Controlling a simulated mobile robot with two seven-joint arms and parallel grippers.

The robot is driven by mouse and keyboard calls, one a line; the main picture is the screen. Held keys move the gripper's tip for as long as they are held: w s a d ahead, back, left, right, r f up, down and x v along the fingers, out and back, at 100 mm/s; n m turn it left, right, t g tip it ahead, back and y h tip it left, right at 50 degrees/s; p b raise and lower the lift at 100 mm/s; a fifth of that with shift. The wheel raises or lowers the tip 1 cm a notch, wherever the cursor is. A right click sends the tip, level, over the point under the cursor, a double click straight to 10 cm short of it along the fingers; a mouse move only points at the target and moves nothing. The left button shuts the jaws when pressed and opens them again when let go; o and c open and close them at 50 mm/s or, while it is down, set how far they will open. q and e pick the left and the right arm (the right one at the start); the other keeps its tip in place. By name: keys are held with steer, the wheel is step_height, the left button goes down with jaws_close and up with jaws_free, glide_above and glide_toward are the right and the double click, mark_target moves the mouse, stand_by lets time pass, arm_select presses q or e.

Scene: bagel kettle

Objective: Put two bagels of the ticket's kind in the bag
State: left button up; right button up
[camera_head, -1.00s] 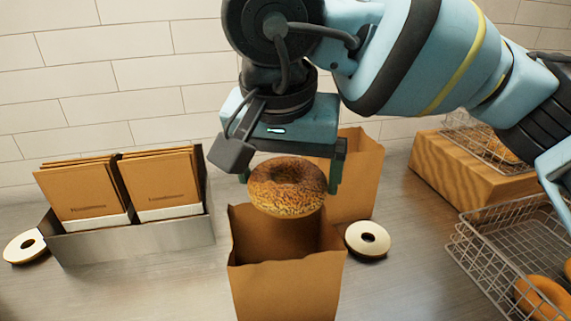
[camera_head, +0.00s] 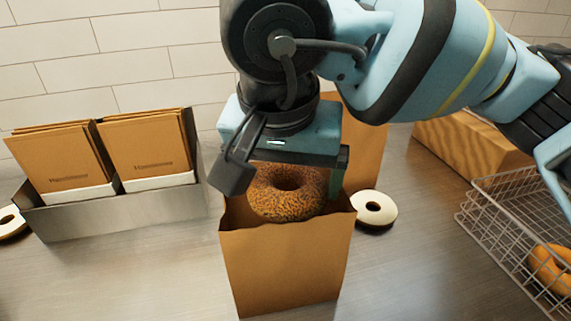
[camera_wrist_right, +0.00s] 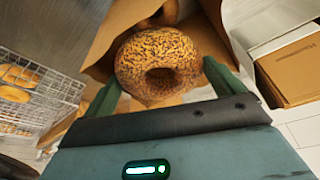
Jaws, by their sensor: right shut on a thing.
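My right gripper (camera_head: 290,188) is shut on a dark-speckled, seeded bagel (camera_head: 266,200) and points down. The bagel is at the mouth of an open brown paper bag (camera_head: 288,265), its lower edge hidden behind the bag's front rim. In the right wrist view the gripper's fingers (camera_wrist_right: 162,88) lie on either side of the bagel (camera_wrist_right: 138,66), with the bag (camera_wrist_right: 112,38) around and below it. A brown rounded shape shows deeper in the bag there; I cannot tell for certain what it is. No ticket is readable. My left gripper is out of view.
Another brown bag (camera_head: 368,150) stands behind. A metal holder (camera_head: 125,220) with brown packets is at left. A white-topped ring (camera_head: 374,207) lies right of the bag. A wire basket (camera_head: 490,205) with plain bagels (camera_head: 552,268) is at right, near a wooden block (camera_head: 465,145).

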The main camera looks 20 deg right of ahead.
steer(key=shift+f+b, duration=0.9)
steer(key=shift+f, duration=0.85)
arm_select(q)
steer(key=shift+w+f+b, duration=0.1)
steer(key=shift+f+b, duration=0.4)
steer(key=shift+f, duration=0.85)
arm_select(e)
steer(key=shift+f, duration=0.9)
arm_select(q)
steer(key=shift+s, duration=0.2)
arm_select(e)
steer(key=o, duration=0.7)
steer(key=shift+r, duration=0.1)
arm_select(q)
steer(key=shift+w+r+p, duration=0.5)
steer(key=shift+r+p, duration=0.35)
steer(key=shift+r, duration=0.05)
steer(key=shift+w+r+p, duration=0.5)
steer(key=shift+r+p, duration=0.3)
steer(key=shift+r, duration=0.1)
arm_select(e)
steer(key=shift+r, duration=2.4)
